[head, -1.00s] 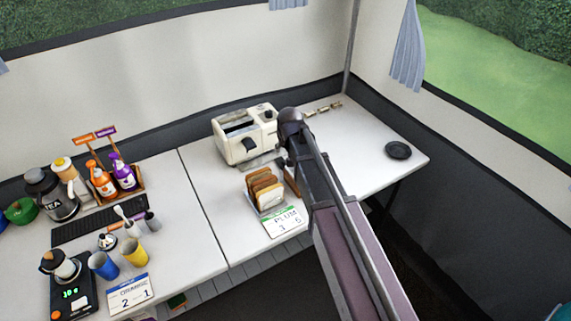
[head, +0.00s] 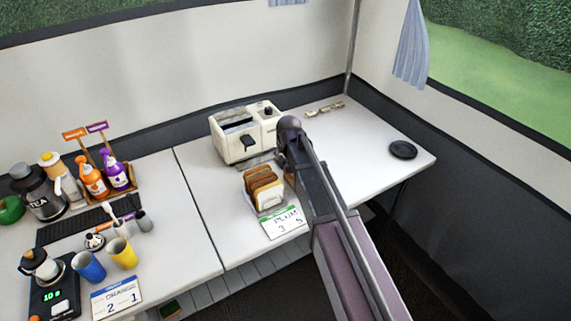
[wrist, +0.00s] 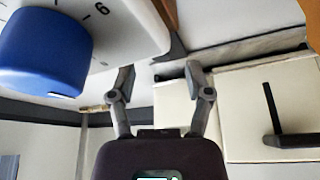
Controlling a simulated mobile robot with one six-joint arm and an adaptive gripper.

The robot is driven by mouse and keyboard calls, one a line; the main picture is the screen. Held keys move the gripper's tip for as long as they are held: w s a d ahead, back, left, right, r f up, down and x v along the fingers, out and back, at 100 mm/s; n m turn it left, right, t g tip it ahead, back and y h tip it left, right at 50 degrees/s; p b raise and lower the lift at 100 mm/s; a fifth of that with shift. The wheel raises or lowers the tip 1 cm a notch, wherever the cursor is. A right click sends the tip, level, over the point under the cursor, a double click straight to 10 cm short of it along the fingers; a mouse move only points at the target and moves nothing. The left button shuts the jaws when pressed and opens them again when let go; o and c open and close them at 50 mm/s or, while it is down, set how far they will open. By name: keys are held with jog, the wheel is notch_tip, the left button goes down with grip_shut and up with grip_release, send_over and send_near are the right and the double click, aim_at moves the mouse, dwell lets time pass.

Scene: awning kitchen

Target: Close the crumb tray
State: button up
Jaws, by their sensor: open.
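The cream toaster (head: 232,146) stands at the back of the table, with a dark lever on its front. Its crumb tray (head: 262,158) shows as a thin grey strip sticking out low at the front, partly hidden by my arm. In the wrist view the toaster (wrist: 235,110) fills the right side, and the grey tray strip (wrist: 245,50) runs along its edge. My gripper (wrist: 160,75) is open and empty, with its fingers spread beside the toaster's edge. I cannot tell whether a finger touches the tray. In the head view my arm hides the gripper.
A toast rack (head: 264,188) stands close in front of the toaster, above a PLUM card (head: 285,222). In the wrist view a blue knob (wrist: 45,50) on a white dial is close at left. A black plate (head: 403,149) lies at right, with bare tabletop around it.

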jog(key=shift+b+x, duration=0.95)
jog(key=shift+x, duration=0.4)
